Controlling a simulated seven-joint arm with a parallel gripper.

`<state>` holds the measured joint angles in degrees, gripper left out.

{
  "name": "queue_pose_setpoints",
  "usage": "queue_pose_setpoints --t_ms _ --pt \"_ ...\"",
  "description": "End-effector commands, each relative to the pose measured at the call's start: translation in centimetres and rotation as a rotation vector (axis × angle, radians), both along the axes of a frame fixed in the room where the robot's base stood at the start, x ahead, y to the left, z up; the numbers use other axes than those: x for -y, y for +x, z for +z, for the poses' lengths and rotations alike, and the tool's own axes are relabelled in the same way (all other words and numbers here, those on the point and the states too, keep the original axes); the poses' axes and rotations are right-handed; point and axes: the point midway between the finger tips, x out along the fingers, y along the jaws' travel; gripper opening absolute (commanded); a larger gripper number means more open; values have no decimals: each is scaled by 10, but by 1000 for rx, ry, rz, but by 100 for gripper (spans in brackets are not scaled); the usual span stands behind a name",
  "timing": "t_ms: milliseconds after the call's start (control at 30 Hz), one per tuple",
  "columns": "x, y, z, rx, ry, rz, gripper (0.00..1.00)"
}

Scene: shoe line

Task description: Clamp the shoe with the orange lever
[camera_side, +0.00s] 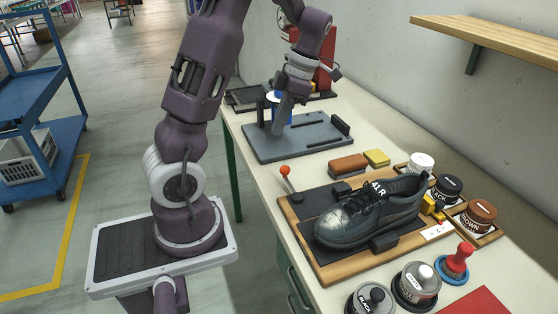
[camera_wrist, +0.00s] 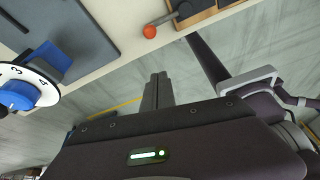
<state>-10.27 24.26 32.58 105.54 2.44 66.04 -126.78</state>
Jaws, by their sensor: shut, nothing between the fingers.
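A dark grey shoe (camera_side: 372,212) marked 41 R lies on a black pad on a wooden board (camera_side: 338,272) on the bench. Dark blocks sit against its sides. The lever with an orange ball knob (camera_side: 284,170) stands upright-looking at the board's left back corner; the knob also shows in the wrist view (camera_wrist: 150,31). My gripper (camera_side: 281,118) is over the grey plate behind the board, apart from the lever and the shoe. In the wrist view its fingers (camera_wrist: 157,90) are together with nothing visible between them.
A grey plate (camera_side: 297,137) with a blue-and-white numbered dial (camera_wrist: 22,87) lies behind the board. A brown brush (camera_side: 348,165) and yellow sponge (camera_side: 377,158) lie between them. Several polish jars and a red-handled stamp (camera_side: 457,258) stand right and in front. A wooden shelf (camera_side: 490,36) juts from the wall.

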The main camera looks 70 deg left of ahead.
Motion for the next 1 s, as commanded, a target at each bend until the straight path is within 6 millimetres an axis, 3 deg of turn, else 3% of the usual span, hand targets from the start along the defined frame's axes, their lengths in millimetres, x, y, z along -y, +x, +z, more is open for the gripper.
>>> queue_pose_setpoints --t_ms 467,900,1000 --pt "-5 -4 -11 -18 21 61 0" --pt "-10 -37 -97 -21 19 61 0" --pt "-8 -21 -105 -16 21 55 0"
